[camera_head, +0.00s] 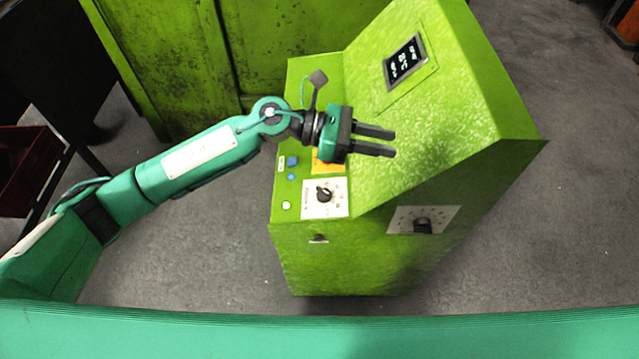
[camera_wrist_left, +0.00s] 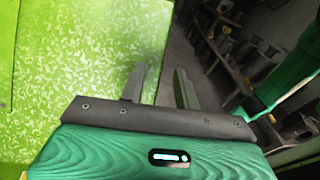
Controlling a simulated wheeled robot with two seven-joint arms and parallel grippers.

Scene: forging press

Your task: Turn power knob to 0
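A green control console (camera_head: 433,130) stands in the middle of the head view. A black knob (camera_head: 324,195) sits on a white dial plate on its lower ledge. A second black knob (camera_head: 423,226) sits on a pale dial plate on its front side. I cannot read which is the power knob or where either points. My left gripper (camera_head: 394,143) is above the ledge, up and right of the ledge knob, fingers pointing right. Its fingers are apart and empty, also in the left wrist view (camera_wrist_left: 159,72). My right gripper is not in view.
A screen (camera_head: 404,60) is on the sloped panel. Blue buttons (camera_head: 292,161), a white button (camera_head: 286,205) and an orange plate (camera_head: 328,166) partly behind the gripper are on the ledge. A small dark part (camera_head: 318,239) sticks out below. Grey floor right of the console is clear.

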